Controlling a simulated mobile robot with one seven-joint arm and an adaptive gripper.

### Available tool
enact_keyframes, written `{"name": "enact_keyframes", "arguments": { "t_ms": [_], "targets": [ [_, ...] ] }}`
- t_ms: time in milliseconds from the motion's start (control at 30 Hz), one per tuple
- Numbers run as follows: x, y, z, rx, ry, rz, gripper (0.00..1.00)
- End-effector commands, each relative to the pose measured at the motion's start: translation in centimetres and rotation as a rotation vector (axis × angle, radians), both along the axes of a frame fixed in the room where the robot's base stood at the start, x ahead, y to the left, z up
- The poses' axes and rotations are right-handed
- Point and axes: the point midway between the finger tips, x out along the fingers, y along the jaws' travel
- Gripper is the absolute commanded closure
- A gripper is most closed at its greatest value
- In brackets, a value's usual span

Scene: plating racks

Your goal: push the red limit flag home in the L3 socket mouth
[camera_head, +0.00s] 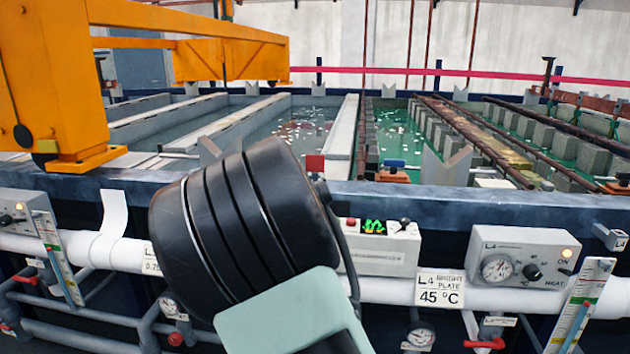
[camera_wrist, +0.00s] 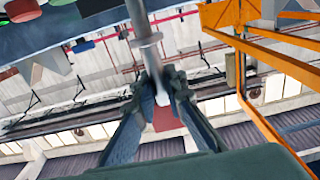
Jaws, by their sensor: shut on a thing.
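In the wrist view my gripper (camera_wrist: 162,92) is shut on the red limit flag. The flag's red plate (camera_wrist: 166,118) shows between and below the fingers, and a grey rod with a collar (camera_wrist: 150,40) runs from the fingertips to the top edge.
The blue tank rim (camera_head: 420,197) runs across the head view. A blue-and-orange piece (camera_head: 393,172) stands behind it, right of the red plate. An orange gantry (camera_head: 60,90) stands at left. The L4 label (camera_head: 440,288) and a heater box (camera_head: 522,257) are at right.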

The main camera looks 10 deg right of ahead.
Motion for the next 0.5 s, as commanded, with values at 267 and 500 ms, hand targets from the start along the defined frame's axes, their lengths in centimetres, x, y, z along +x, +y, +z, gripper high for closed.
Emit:
{"name": "enact_keyframes", "arguments": {
  "t_ms": [267, 500],
  "targets": [
    [0.0, 0.0, -0.8, 0.0, -0.001, 0.0, 1.0],
    [0.0, 0.0, -1.4, 0.0, -0.001, 0.0, 1.0]
  ]
}}
